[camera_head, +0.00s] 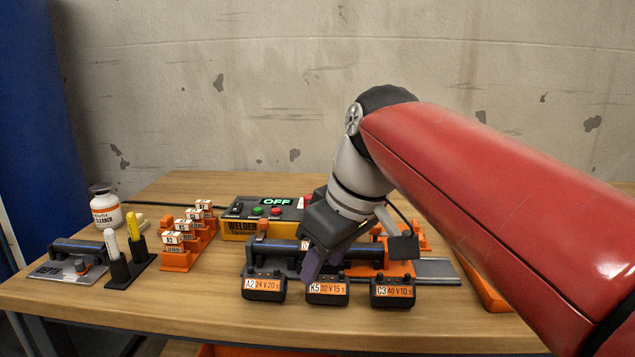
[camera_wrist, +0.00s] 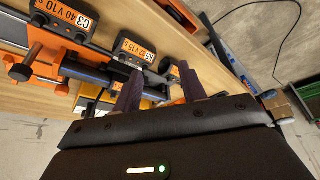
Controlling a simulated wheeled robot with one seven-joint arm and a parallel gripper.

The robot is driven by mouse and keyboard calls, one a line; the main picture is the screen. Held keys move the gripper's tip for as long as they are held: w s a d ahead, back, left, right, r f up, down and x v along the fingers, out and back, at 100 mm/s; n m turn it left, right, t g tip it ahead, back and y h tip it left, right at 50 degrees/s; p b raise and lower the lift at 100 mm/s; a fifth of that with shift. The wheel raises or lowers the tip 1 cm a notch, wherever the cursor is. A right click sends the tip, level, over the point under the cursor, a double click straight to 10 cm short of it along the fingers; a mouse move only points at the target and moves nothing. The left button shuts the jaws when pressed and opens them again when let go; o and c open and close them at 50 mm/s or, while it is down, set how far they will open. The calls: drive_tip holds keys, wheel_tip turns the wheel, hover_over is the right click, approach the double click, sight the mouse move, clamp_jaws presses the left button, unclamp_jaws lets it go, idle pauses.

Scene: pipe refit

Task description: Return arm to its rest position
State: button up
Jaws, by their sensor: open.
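My arm reaches in from the right of the head view, over the wooden table (camera_head: 150,295). My gripper (camera_head: 312,268) points down at the pipe fixture, just behind the K5 block. In the wrist view my gripper (camera_wrist: 158,88) shows two dark fingers apart, with nothing held between them. The wrist view also shows the pipe (camera_wrist: 85,72) close beyond the fingers. Whether the fingers touch anything I cannot tell.
Blocks A2 (camera_head: 264,286), K5 (camera_head: 327,289) and C3 (camera_head: 392,290) stand at the front edge. The welder (camera_head: 262,218) behind reads OFF.

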drive_tip(key=s+d+f+m+t+h, duration=0.1)
drive_tip(key=s+d+f+m, duration=0.3)
drive_tip(key=d+f, duration=0.3)
drive_tip(key=s+d+f+m+t+h, duration=0.1)
drive_tip(key=s+d+f+m, duration=0.4)
drive_tip(key=f, duration=0.5)
drive_tip(key=shift+s+d+f+m+t+h, duration=0.3)
drive_tip(key=shift+s+d+h, duration=0.3)
drive_tip(key=shift+s+d, duration=0.6)
